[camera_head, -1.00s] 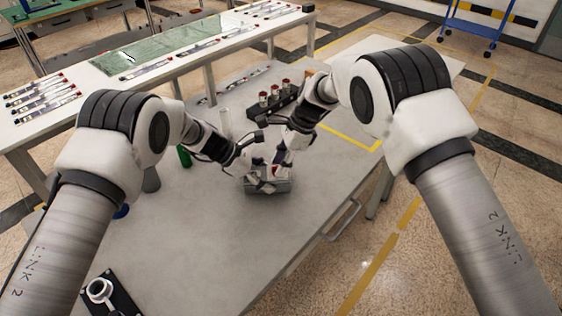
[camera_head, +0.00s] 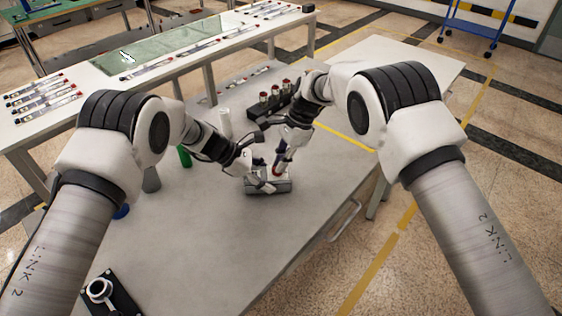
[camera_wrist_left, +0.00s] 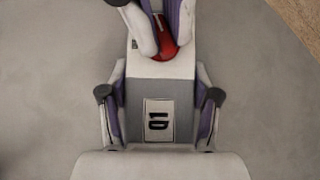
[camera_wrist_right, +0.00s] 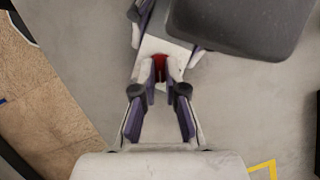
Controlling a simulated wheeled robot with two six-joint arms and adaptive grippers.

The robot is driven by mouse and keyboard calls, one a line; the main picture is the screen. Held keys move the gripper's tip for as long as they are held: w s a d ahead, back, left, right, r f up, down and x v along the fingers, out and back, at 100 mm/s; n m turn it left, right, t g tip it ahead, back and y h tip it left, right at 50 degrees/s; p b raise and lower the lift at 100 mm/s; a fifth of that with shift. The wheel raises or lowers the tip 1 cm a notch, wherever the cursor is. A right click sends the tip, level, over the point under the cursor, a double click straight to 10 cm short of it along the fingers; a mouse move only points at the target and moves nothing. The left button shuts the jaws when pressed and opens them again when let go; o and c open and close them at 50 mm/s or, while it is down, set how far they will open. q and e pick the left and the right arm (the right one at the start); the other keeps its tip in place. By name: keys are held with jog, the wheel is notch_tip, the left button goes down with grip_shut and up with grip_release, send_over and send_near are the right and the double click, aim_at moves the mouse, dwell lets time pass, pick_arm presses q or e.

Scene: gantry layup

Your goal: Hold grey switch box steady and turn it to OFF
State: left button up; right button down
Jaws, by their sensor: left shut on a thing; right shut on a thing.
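The grey switch box (camera_head: 282,187) sits on the grey table; its pale top shows in the left wrist view (camera_wrist_left: 160,84). A label plate (camera_wrist_left: 159,120) with dark characters is on it; I cannot read the switch position for sure. My left gripper (camera_wrist_left: 160,108) is shut on the box, one finger along each side; it also shows in the head view (camera_head: 262,182). My right gripper (camera_wrist_right: 160,75) is shut on the red knob (camera_wrist_right: 160,64) on top of the box. Its fingers hide part of the knob, which also shows in the left wrist view (camera_wrist_left: 164,45).
A black holder with several red-capped items (camera_head: 270,101) stands behind the grippers. A white cylinder (camera_head: 225,122), a green bottle (camera_head: 184,157) and a grey cup (camera_head: 151,181) stand to the left. A black plate with a white ring (camera_head: 101,291) lies front left. The table's right side is clear.

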jog(key=n, duration=0.3)
jog(key=n+g, duration=0.1)
jog(key=shift+w+a+f+h, duration=0.1)
jog(key=shift+w+h, duration=0.15)
jog(key=shift+h, duration=0.15)
jog(key=shift+n+g+h, duration=0.5)
jog(key=shift+n, duration=1.2)
jog(key=c, duration=1.2)
grip_release()
